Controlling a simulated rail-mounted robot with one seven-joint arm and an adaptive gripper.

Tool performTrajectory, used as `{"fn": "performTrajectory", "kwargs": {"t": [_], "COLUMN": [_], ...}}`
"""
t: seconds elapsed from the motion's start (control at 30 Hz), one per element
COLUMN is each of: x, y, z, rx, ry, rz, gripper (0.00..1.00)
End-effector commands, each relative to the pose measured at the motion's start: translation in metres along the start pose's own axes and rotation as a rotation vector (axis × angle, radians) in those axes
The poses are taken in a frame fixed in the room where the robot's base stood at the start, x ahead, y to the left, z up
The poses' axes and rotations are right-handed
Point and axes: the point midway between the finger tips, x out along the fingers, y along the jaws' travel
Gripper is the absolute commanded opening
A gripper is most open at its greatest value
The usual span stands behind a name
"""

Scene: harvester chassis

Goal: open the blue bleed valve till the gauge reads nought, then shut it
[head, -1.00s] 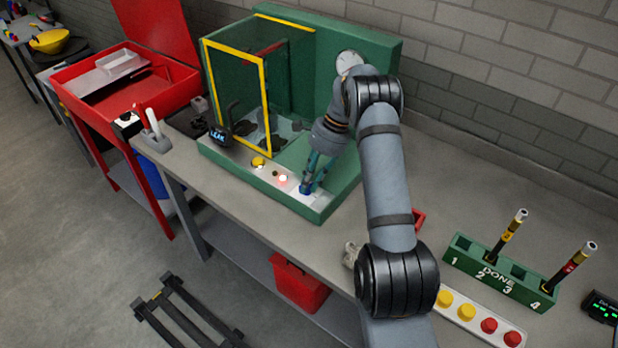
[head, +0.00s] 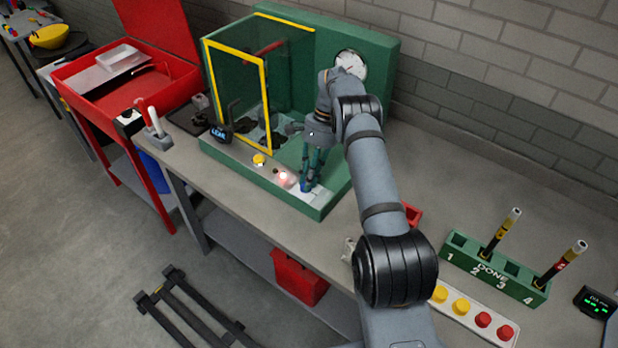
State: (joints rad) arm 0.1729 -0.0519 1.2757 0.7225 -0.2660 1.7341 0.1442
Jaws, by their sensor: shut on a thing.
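The blue bleed valve (head: 306,187) is on the pale front panel of the green test stand (head: 335,199), near its right end. My gripper (head: 308,184) points down onto it from above and is shut on it. The fingers cover most of the valve, so how far it is turned cannot be seen. The round white gauge (head: 352,62) is on the stand's green back wall. My wrist hides its lower part, and its needle is too small to read.
A lit reddish lamp (head: 283,179) and a yellow button (head: 259,160) sit left of the valve. A yellow-framed clear guard (head: 238,97) and a small "LEAK" display (head: 220,133) stand further left.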

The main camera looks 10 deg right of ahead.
Motion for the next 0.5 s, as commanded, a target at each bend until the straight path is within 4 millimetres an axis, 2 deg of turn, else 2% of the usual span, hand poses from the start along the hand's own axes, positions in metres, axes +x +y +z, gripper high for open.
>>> {"fn": "performTrajectory", "kwargs": {"t": [0.27, 0.3, 0.5], "x": [0.0000, 0.0000, 0.0000], "y": [-0.0005, -0.0005, -0.0004], "z": [0.0005, 0.0005, 0.0003], "rx": [-0.003, -0.003, -0.002], "ry": [0.000, 0.000, 0.000], "rz": [0.000, 0.000, 0.000], "gripper": [0.00, 0.20, 0.32]}}
